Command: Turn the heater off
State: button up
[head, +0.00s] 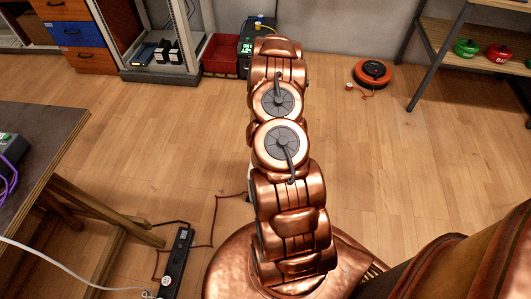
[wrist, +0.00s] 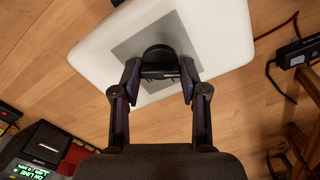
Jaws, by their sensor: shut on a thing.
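The heater (wrist: 215,35) is a white box with rounded corners and a grey panel in the wrist view. A round black knob (wrist: 158,55) sits on that panel. My gripper (wrist: 160,70) has its two fingertips on either side of the knob and is shut on it. The knob's markings and setting are not readable. In the head view my arm hides nearly all of the heater, and my fingertips are out of sight there.
A power strip (head: 178,262) lies on the floor at lower left, with a red cord running toward the heater. A dark table (head: 50,150) stands left. A black unit with green digits (head: 245,48) and an orange reel (head: 372,74) are farther back. The floor at right is mostly clear.

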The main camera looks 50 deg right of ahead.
jog(key=shift+w, duration=0.15)
dwell(0.3)
jog(key=o, duration=1.1)
jog(key=shift+o, duration=0.2)
notch_tip(320, 180, up, 12)
dwell(0.6)
